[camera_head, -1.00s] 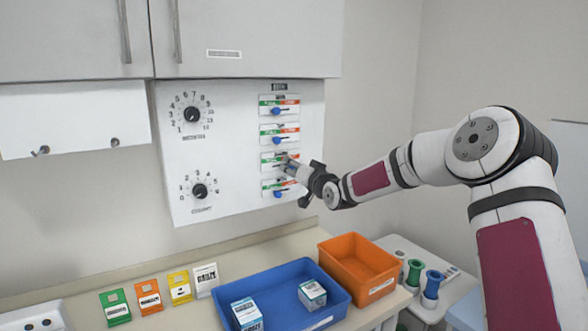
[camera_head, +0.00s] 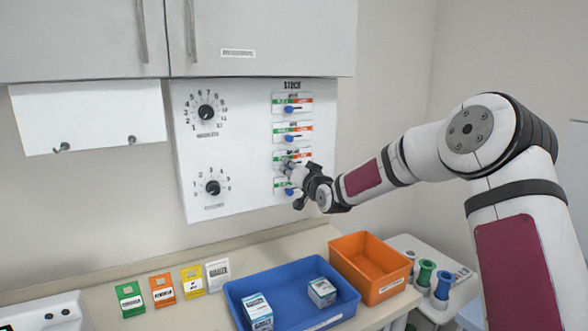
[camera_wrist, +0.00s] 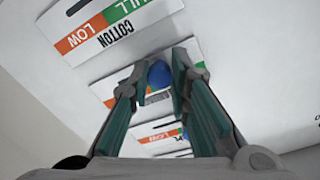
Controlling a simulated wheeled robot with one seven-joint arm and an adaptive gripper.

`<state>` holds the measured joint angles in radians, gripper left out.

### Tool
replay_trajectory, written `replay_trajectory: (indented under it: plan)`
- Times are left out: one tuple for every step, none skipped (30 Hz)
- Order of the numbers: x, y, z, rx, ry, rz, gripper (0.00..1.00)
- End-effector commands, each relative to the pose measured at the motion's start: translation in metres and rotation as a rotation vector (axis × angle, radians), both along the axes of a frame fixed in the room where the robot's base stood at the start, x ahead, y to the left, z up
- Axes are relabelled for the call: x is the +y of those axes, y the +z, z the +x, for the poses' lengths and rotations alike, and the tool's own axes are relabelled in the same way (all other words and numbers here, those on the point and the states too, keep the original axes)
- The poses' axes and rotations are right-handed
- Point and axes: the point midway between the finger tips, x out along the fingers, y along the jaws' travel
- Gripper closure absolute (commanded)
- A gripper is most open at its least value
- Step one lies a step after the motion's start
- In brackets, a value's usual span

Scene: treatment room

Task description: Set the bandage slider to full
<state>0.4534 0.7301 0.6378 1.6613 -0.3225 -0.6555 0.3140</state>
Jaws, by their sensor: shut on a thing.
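The stock panel (camera_head: 235,150) on the wall carries a column of label plates with blue slider knobs. My gripper (camera_head: 289,165) is at the third slider from the top. In the wrist view my gripper (camera_wrist: 165,85) is shut on a blue slider knob (camera_wrist: 159,75), one teal-padded finger on each side. The neighbouring plate (camera_wrist: 105,35) reads COTTON, with LOW on orange and FULL on green. In the head view, green is at the left of the plates and orange at the right.
Two dials, an upper (camera_head: 206,112) and a lower one (camera_head: 213,188), sit on the panel's left. Below, a blue tray (camera_head: 330,322) with two boxes and an orange bin (camera_head: 372,258) stand on the counter. A cabinet (camera_head: 260,40) hangs above.

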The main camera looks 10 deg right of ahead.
Motion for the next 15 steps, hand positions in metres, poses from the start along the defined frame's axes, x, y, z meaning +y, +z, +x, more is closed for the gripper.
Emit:
replay_trajectory:
  plan:
    - [0.0056, -0.0008, -0.0014, 0.002, 0.009, -0.001, 0.8]
    - [0.0057, -0.0008, -0.0014, 0.002, 0.01, 0.001, 0.73]
    - [0.0057, -0.0007, -0.0014, 0.002, 0.01, 0.001, 0.64]
    - [0.0056, -0.0007, -0.0014, 0.002, 0.009, 0.0, 0.61]
    - [0.0053, -0.0007, -0.0013, 0.002, 0.009, 0.0, 0.61]
    - [0.0049, -0.0006, -0.0012, 0.003, 0.008, 0.0, 0.61]
    - [0.0046, -0.0006, -0.0011, 0.002, 0.008, 0.001, 0.61]
    - [0.0043, -0.0006, -0.0011, 0.002, 0.008, 0.001, 0.61]
    - [0.004, -0.0006, -0.001, 0.002, 0.007, 0.0, 0.61]
    - [0.0039, -0.0005, -0.0009, 0.002, 0.007, 0.0, 0.61]
    - [0.0038, -0.0006, -0.0009, 0.002, 0.007, 0.0, 0.61]
    - [0.0036, -0.0005, -0.001, 0.002, 0.006, 0.001, 0.61]
    - [0.0034, -0.0004, -0.0013, 0.002, 0.006, 0.001, 0.61]
    - [0.003, -0.0004, -0.0021, 0.001, 0.006, 0.0, 0.61]
    - [0.0024, -0.0002, -0.0037, 0.001, 0.006, 0.0, 0.61]
